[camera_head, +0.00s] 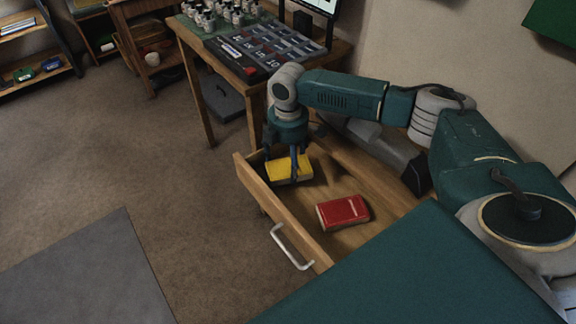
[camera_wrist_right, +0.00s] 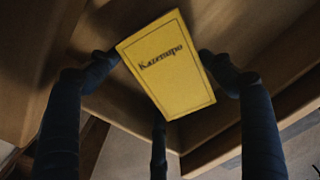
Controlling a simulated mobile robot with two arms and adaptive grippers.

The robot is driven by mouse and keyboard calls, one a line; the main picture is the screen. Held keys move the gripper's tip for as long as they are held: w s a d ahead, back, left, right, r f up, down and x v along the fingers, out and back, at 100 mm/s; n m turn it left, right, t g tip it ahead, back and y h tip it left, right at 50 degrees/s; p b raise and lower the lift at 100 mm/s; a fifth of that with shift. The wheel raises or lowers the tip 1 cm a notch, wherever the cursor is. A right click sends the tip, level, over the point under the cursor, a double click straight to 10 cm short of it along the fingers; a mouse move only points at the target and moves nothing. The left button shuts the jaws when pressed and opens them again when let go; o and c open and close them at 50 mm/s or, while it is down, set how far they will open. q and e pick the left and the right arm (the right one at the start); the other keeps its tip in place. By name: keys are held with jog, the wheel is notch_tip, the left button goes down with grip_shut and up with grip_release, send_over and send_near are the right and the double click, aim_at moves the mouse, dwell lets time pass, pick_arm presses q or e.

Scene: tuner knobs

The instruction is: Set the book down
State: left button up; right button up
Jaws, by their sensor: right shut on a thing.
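A yellow book (camera_head: 285,170) is in the far left part of the open wooden drawer (camera_head: 268,211). My right gripper (camera_head: 293,165) reaches down into the drawer and is shut on the yellow book. The right wrist view shows the yellow book (camera_wrist_right: 172,65) tilted, its titled cover facing the camera, with dark fingers (camera_wrist_right: 160,85) around it. I cannot tell whether the book touches the drawer floor. A red book (camera_head: 343,212) lies in the drawer, nearer and to the right. My left gripper is out of view.
The drawer's front panel has a pale handle (camera_head: 291,248). A wooden table (camera_head: 196,84) behind it carries a tray with compartments (camera_head: 268,47) and several small bottles (camera_head: 208,18). Bare drawer floor lies between the two books. A shelf (camera_head: 30,46) stands far left.

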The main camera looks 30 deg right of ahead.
aim_at(288, 163)
jog(key=shift+f, duration=0.75)
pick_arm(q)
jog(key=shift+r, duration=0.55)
pick_arm(e)
jog(key=o, duration=1)
jog(key=shift+f, duration=0.1)
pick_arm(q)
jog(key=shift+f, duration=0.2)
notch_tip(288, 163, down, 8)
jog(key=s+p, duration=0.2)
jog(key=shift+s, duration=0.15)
pick_arm(e)
notch_tip(288, 163, up, 12)
jog(key=shift+r, duration=0.2)
